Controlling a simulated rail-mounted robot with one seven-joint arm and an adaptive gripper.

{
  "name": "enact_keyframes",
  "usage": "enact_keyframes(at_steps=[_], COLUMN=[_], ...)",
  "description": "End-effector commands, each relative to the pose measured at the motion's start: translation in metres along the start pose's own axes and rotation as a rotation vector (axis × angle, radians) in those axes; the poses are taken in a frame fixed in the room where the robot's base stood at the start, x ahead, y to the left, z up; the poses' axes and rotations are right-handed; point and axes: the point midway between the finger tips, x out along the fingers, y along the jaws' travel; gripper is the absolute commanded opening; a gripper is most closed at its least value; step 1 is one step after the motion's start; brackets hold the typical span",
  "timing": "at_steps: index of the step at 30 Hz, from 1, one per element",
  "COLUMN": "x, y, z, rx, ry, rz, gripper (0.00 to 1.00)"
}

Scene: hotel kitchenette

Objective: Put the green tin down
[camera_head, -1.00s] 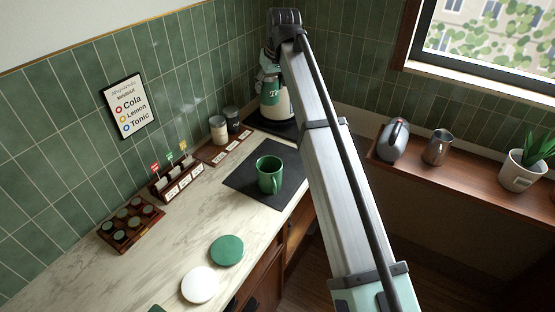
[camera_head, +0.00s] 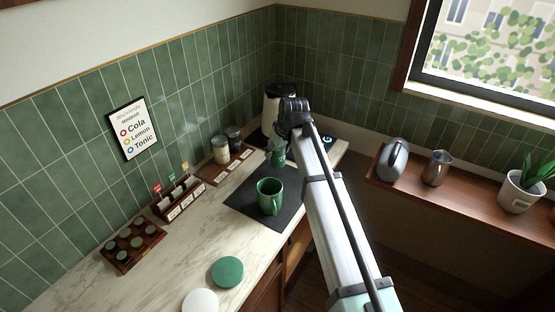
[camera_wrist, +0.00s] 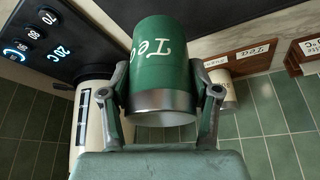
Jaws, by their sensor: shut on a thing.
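The green tin (camera_wrist: 160,50), marked "Tea" with a silver band and a pale end, is between the two fingers of my gripper (camera_wrist: 165,105) in the wrist view. The fingers are shut on its sides. In the head view the tin (camera_head: 279,158) shows partly, below my wrist. It is just beyond the dark mat and in front of the kettle (camera_head: 272,108). My arm hides part of it. I cannot tell whether its base touches anything.
A green mug (camera_head: 270,195) stands on the dark mat (camera_head: 243,204).

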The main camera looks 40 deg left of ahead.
Motion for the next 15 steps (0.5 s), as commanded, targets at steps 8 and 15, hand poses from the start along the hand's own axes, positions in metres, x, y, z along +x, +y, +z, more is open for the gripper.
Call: enact_keyframes(at_steps=[8, 15], x=[0.017, 0.043], y=[0.000, 0.000], z=[0.007, 0.018], rx=[0.000, 0.000], ry=[0.001, -0.001], rz=[0.000, 0.000], gripper=[0.18, 0.18])
